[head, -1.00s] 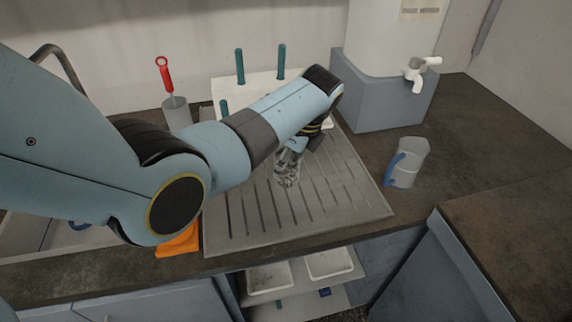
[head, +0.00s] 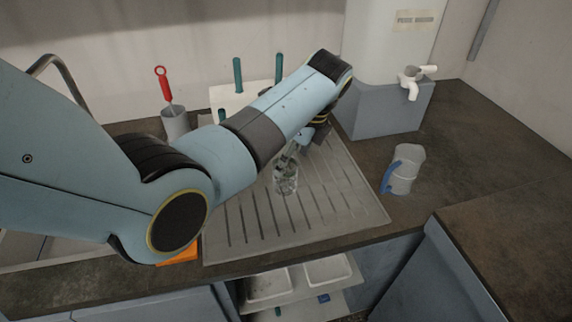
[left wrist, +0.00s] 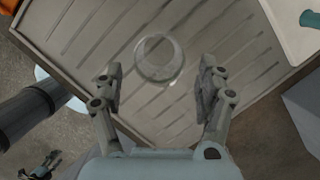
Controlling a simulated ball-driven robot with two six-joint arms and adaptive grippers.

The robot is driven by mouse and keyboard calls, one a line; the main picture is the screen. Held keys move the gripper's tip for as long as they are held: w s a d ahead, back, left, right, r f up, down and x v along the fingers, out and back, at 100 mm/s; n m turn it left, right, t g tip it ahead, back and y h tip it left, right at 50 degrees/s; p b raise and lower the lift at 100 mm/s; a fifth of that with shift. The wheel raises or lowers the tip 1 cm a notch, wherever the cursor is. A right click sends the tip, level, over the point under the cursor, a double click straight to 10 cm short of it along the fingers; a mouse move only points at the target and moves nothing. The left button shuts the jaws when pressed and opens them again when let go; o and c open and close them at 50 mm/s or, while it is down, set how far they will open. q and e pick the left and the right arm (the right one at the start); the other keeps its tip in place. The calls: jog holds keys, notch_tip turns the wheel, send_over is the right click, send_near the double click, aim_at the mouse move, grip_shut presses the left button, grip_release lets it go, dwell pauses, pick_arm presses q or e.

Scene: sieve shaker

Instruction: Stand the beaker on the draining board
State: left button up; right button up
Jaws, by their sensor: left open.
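A clear glass beaker (head: 286,180) stands upright on the grey ribbed draining board (head: 240,232). In the left wrist view the beaker (left wrist: 159,58) shows from above as a round rim on the draining board (left wrist: 72,28). My left gripper (left wrist: 162,88) is open, with a finger to each side and the beaker ahead of the fingertips, clear of both. In the head view my left gripper (head: 298,146) is partly hidden behind my arm, just behind the beaker.
A clear jug with a blue handle (head: 405,169) stands on the counter right of the board. A white tank with a tap (head: 412,80) sits on a grey block behind. A grey pot with a red-handled brush (head: 174,122) and a white peg rack (head: 228,98) are at the back.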

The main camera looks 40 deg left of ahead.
pick_arm(q)
jog(key=v, duration=0.7)
pick_arm(e)
jog(key=shift+a+r, duration=0.25)
jog(key=shift+a, duration=0.05)
pick_arm(q)
jog(key=shift+s, duration=0.1)
pick_arm(e)
jog(key=shift+s, duration=0.1)
